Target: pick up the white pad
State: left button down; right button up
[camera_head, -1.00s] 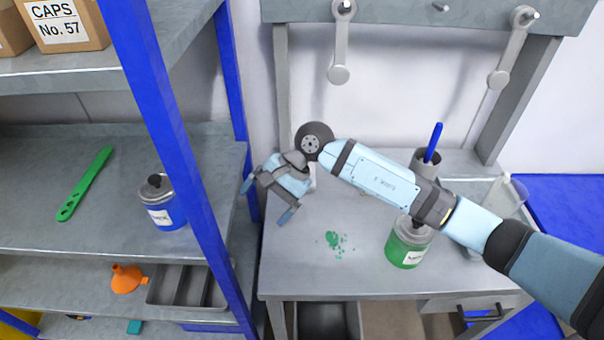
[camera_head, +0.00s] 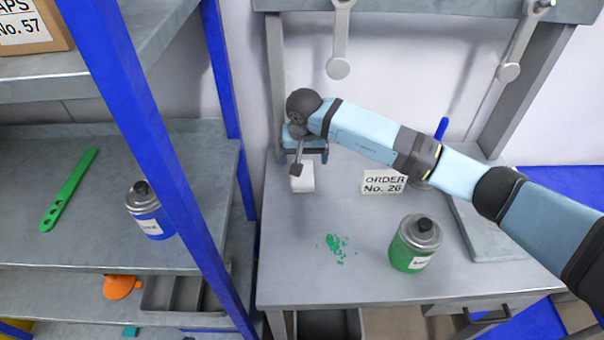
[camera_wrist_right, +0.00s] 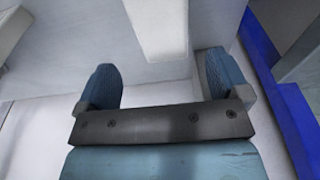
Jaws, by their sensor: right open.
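The white pad (camera_head: 304,181) is a small white block on the left part of the grey bench (camera_head: 300,270), near its back. My right gripper (camera_head: 304,158) is open and empty just behind and above the pad in the head view, and partly covers it. In the right wrist view, the two blue fingers (camera_wrist_right: 162,85) stand apart with nothing between their tips. A pale block, apparently the pad (camera_wrist_right: 157,25), shows beyond them at the top. I cannot tell whether a finger touches it. My left gripper is not in view.
A white order card (camera_head: 383,183) stands right of the pad. A green-filled jar (camera_head: 414,245) and green crumbs (camera_head: 337,247) are on the bench. A blue shelf post (camera_head: 150,150) rises at the left. The bench's front left is clear.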

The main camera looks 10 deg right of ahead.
aim_at(302, 175)
jog(key=shift+s+f, duration=0.1)
jog(key=shift+f, duration=0.2)
jog(key=f, duration=0.2)
jog(key=f+p, duration=0.1)
jog(key=shift+a+f, duration=0.2)
jog(key=shift+f, duration=0.65)
jog(key=c, duration=1)
